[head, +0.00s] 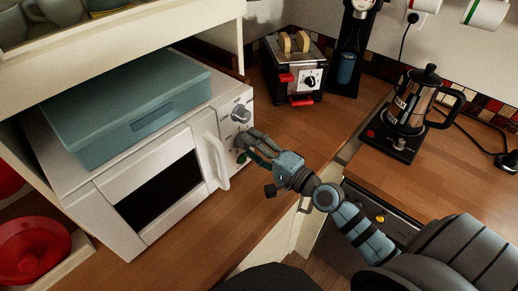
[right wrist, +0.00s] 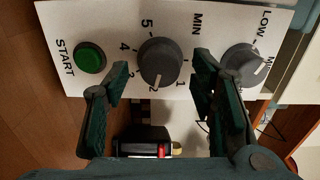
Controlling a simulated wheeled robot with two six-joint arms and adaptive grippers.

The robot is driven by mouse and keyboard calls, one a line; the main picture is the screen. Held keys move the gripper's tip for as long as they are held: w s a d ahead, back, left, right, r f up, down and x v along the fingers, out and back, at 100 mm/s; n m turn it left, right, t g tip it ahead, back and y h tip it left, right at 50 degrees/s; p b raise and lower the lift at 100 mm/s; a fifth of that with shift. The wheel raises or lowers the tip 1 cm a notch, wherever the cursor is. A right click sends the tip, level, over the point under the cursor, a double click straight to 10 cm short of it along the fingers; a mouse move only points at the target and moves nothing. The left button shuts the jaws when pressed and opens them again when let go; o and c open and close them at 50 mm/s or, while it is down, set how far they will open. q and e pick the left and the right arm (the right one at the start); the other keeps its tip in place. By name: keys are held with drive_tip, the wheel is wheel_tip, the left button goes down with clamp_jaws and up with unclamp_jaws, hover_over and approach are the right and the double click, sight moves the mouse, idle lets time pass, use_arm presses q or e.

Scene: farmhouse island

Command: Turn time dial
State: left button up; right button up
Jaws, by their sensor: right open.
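The white microwave (head: 180,128) stands at left with its control panel facing my right arm. In the right wrist view the grey time dial (right wrist: 160,61) sits under the MIN label, between the START button and the power dial. Its white mark points close to the 2. My right gripper (right wrist: 160,75) is open, with one dark green finger on each side of the time dial; contact cannot be told. In the head view my right gripper (head: 246,143) is at the panel and mostly hides this dial. My left gripper is not in view.
The green START button (right wrist: 89,57) and the power dial (right wrist: 240,65) flank the time dial. The door handle (head: 215,155) is close to my gripper. A blue-grey box (head: 130,105) lies on the microwave. A toaster (head: 296,68) and a coffee press (head: 410,108) stand farther back.

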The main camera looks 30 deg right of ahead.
drive_tip(key=v, duration=0.6)
drive_tip(key=shift+d, duration=0.1)
drive_tip(key=shift+w, duration=0.1)
drive_tip(key=shift+d, duration=0.1)
